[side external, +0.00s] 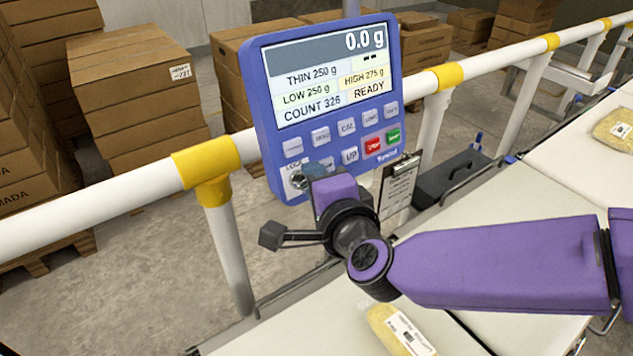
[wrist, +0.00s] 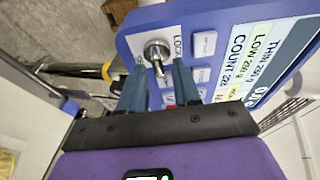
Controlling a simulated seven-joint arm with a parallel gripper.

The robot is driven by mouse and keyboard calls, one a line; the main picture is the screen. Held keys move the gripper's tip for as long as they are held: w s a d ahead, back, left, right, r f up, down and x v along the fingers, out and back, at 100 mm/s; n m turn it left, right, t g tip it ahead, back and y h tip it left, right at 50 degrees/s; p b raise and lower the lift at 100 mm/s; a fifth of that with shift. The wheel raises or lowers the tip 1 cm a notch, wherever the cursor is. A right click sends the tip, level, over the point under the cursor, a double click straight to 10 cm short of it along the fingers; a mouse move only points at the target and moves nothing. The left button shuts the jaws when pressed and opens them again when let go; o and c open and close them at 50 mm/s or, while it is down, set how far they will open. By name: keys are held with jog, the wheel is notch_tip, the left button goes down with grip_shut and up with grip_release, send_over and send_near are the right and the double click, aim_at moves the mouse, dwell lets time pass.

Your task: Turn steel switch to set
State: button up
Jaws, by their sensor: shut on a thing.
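The steel switch (wrist: 157,50) is a round metal knob with a narrow tab on a white plate at the corner of the blue control panel. "LOCK" is printed on one side of it in the wrist view; lettering on the opposite side is partly hidden. In the side view the switch (side external: 297,181) shows at the panel's lower left, partly covered by my gripper (side external: 314,172). In the wrist view my gripper's two blue fingers (wrist: 159,72) lie on either side of the switch's tab, shut on it. I cannot read exactly which mark the tab points at.
The panel's display (side external: 335,75) reads 0.0 g and READY. Push buttons (side external: 347,127) sit close to the switch. A white guard rail (side external: 110,204) with yellow joints runs behind. A clipboard (side external: 398,186) hangs beside the panel. A packet (side external: 398,330) lies on the belt below my arm.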

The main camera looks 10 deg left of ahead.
dwell(0.4)
jog(key=o, duration=0.7)
jog(key=shift+c, duration=0.2)
jog(key=shift+s, duration=0.15)
jog(key=v, duration=1.7)
jog(key=shift+d, duration=0.15)
jog(key=shift+r, duration=0.1)
